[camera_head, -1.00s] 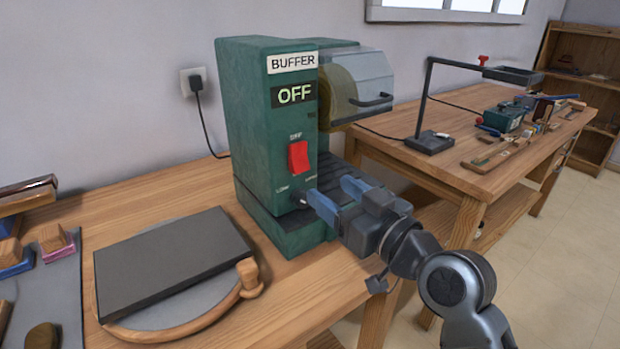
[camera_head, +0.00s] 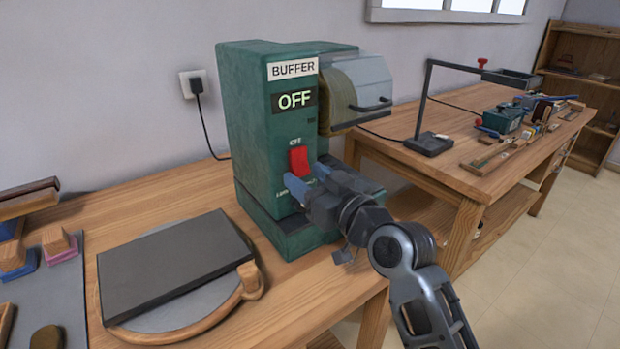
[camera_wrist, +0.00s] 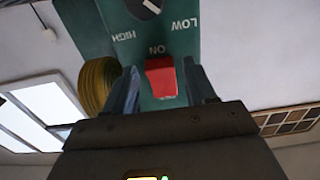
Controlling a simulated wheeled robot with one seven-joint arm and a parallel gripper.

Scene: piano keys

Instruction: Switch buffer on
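The buffer (camera_head: 250,130) is a green machine on the wooden bench, and its display (camera_head: 294,99) reads OFF. Its red switch (camera_head: 299,161) is on the front below the display. In the wrist view, turned upside down, the red switch (camera_wrist: 160,78) shows with ON beside it and a knob (camera_wrist: 145,6) marked HIGH and LOW. My gripper (camera_head: 308,180) is at the front panel, just below the switch. Its blue fingers are apart, one on each side of the switch in the wrist view (camera_wrist: 160,70). Nothing is between them that I hold. Contact cannot be told.
A clear-shielded buffing wheel (camera_head: 345,95) sits on the machine's right. A dark slab (camera_head: 175,265) on a round board lies left of the buffer. A second bench (camera_head: 480,150) with a lamp stands at right. A plug (camera_head: 195,86) is in the wall.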

